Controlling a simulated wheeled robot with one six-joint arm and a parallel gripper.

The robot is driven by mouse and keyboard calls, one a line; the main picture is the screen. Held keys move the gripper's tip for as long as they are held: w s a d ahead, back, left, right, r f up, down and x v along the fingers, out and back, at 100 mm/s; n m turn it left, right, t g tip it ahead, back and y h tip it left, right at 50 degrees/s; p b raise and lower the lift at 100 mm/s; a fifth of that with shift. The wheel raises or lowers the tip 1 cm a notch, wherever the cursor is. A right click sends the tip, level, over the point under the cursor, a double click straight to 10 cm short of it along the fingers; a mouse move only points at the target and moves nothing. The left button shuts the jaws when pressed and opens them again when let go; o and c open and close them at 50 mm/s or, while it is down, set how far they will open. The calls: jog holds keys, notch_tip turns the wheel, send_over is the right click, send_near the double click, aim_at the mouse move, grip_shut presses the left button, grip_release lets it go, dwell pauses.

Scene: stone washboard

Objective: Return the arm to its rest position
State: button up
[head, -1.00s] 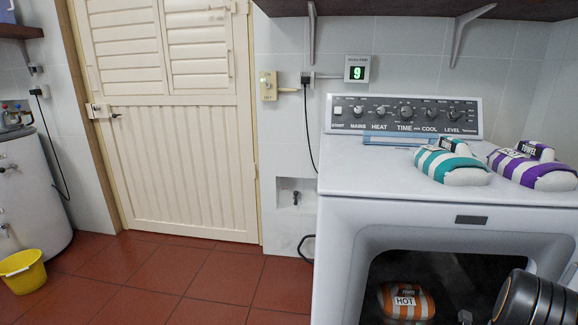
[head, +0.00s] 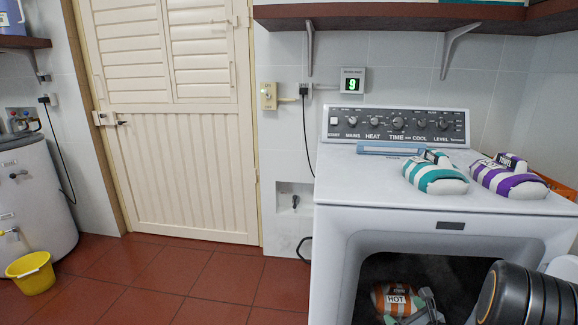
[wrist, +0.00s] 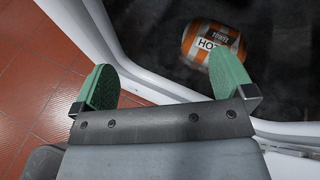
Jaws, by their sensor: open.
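My gripper (wrist: 162,88) is open and empty in the wrist view, its two green pads spread apart at the edge of the machine's opening. In the head view my gripper (head: 425,308) shows low at the right, in front of the opening, partly hidden by my dark arm link. An orange and white towel bundle marked HOT (head: 392,297) lies inside the machine. It also shows in the wrist view (wrist: 205,40), beyond the pads and apart from them.
The white machine (head: 345,215) has a control panel and a wide front opening. A teal striped bundle (head: 436,178) and a purple striped bundle (head: 508,180) lie on its top. A shelf (head: 380,18) hangs above. A yellow bucket (head: 32,273) stands on the left floor; the middle floor is clear.

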jog(key=s+a+r+n+g+y+p, duration=0.2)
jog(key=s+a+r+n+g+p, duration=0.2)
jog(key=a+r+n+p, duration=0.6)
jog(key=s+a+r+n+g+y+p, duration=0.2)
jog(key=s+a+r+n+g+p, duration=0.2)
jog(key=a+r+n, duration=0.65)
jog(key=s+d+r+n+h+p, duration=0.1)
jog(key=s+r+n+h+p, duration=0.1)
jog(key=r, duration=0.5)
jog(key=s+d+r+n+g+h+p, duration=0.1)
jog(key=s+d+r+n+h+p, duration=0.1)
jog(key=r+p, duration=0.4)
jog(key=s+d+r+n+h+p, duration=0.1)
jog(key=s+r+n+h+p, duration=0.2)
jog(key=s+r+n+p, duration=0.1)
notch_tip(320, 180, up, 4)
jog(key=shift+s+d+f+n+h, duration=0.2)
jog(key=shift+s+n+h, duration=0.2)
jog(key=shift+s+n, duration=0.45)
jog(key=shift+w, duration=0.2)
